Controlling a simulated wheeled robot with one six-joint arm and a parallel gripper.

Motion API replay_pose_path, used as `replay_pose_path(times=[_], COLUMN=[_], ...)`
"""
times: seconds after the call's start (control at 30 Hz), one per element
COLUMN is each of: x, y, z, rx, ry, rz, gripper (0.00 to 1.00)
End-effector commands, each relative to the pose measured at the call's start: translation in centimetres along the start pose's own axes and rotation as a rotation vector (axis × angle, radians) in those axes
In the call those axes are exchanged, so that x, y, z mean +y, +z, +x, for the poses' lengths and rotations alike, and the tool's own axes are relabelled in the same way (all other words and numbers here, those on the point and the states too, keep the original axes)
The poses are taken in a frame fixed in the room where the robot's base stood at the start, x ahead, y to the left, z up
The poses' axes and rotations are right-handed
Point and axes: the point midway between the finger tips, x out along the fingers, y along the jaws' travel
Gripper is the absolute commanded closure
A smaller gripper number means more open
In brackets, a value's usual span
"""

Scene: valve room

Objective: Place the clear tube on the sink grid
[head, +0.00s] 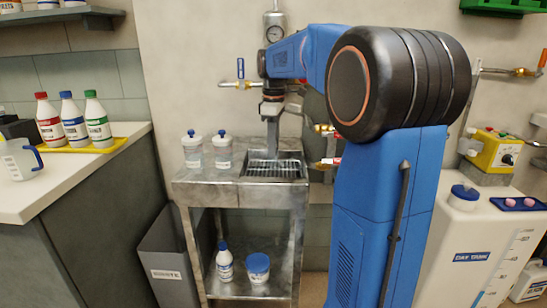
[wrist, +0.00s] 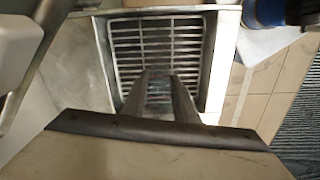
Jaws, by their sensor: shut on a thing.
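The sink grid (head: 273,170) is a metal rack in the steel sink unit, and its bars fill the upper middle of the wrist view (wrist: 157,40). My gripper (head: 271,145) points down over the grid. In the wrist view my gripper (wrist: 160,76) has its fingers close together, shut on a clear, faintly bluish thing that looks like the clear tube (wrist: 159,92). The tube lies over the grid's near part in that view. Its lower end is not clear, so I cannot tell whether it touches the grid. In the head view I cannot make out the tube.
Pipes with a blue-handled valve (head: 240,70) run along the wall behind. A grey waste bin (head: 168,262) stands at the lower left.

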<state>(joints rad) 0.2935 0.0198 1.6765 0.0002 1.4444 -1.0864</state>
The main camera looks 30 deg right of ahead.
Motion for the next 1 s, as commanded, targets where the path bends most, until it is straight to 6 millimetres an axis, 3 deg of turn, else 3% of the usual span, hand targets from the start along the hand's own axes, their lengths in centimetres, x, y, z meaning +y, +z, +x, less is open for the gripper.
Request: replay_pose_path(times=[0.3, 0.7, 0.73, 0.8, 1.0], x=[0.0, 0.0, 0.0, 0.0, 0.0], y=[0.0, 0.0, 0.0, 0.0, 0.0], z=[3.7, 4.2, 4.2, 4.2, 4.2], rx=[-0.001, -0.001, 0.0, 0.0, 0.0], ry=[-0.002, -0.001, -0.001, -0.001, -0.001], rz=[0.0, 0.0, 0.0, 0.0, 0.0], gripper=[0.96, 0.96, 0.69, 0.55, 0.55])
